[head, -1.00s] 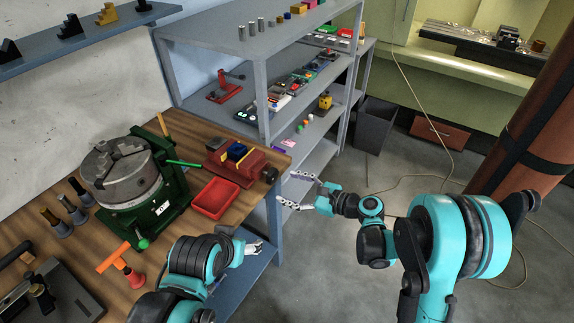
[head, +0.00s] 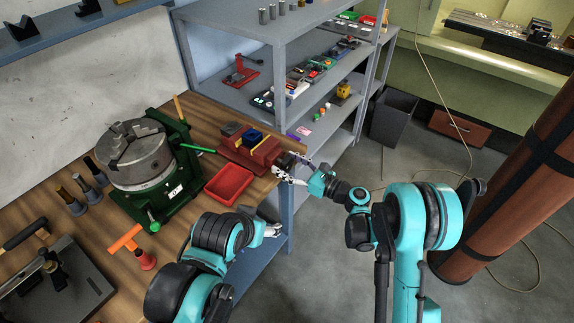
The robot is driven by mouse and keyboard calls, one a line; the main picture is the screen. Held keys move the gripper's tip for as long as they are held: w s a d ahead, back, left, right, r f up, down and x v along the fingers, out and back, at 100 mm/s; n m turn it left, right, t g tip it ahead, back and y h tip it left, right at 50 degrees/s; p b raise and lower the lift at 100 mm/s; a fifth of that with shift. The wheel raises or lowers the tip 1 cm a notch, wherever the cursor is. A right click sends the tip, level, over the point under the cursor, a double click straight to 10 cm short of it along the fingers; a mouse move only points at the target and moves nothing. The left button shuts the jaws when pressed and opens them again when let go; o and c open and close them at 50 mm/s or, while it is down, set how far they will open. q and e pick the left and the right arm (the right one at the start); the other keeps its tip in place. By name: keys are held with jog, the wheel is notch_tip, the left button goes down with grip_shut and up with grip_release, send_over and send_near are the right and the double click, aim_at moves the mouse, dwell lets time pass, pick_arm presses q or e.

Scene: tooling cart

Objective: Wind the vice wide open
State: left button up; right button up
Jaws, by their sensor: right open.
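The red vice (head: 232,154) sits on the wooden bench near its right edge, with a blue block (head: 251,139) and a yellow strip at its jaws. Its dark round screw end (head: 287,160) faces right, at the bench edge. My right gripper (head: 291,172) is open, with its fingers on either side of this dark end. Whether the fingers touch it cannot be told. My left gripper (head: 273,230) hangs low by the bench's front edge, partly behind my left arm, and its opening is too small to tell.
A red tray (head: 229,184) lies in front of the vice. A green rotary table with a grey chuck (head: 135,155) stands to its left. An orange-handled tool (head: 135,246) lies nearer. Grey shelving (head: 282,62) rises behind the vice.

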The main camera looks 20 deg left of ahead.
jog(key=c, duration=1.2)
jog(key=shift+n, duration=0.3)
